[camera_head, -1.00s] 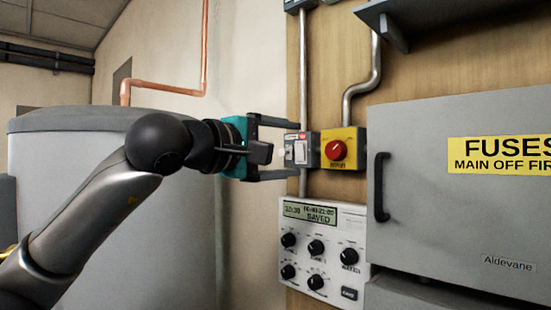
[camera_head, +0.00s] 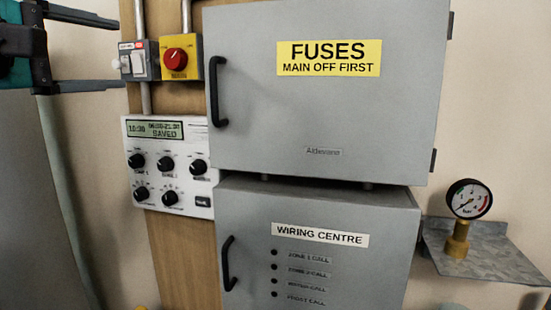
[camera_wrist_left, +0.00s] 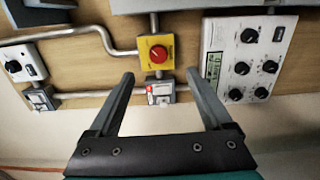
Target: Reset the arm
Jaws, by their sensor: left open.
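My left gripper (camera_head: 119,54) shows at the left edge of the head view, with teal body and dark fingers. Its fingers are open, one above and one below the level of a small grey switch box (camera_head: 139,62). The box has a white rocker and a red lit patch. In the left wrist view the open fingers (camera_wrist_left: 160,76) stand apart, with the switch box (camera_wrist_left: 160,93) seen between them. Nothing is held. Whether the fingers touch the box I cannot tell. Most of my left arm is outside the head view. My right gripper is not in view.
A yellow box with a red knob (camera_head: 178,56) is right of the switch. Below is a white controller (camera_head: 152,190) with several knobs. The grey fuse cabinet (camera_head: 300,120) and wiring centre (camera_head: 350,265) fill the middle. A gauge (camera_head: 468,199) stands on a shelf (camera_head: 490,255) at right.

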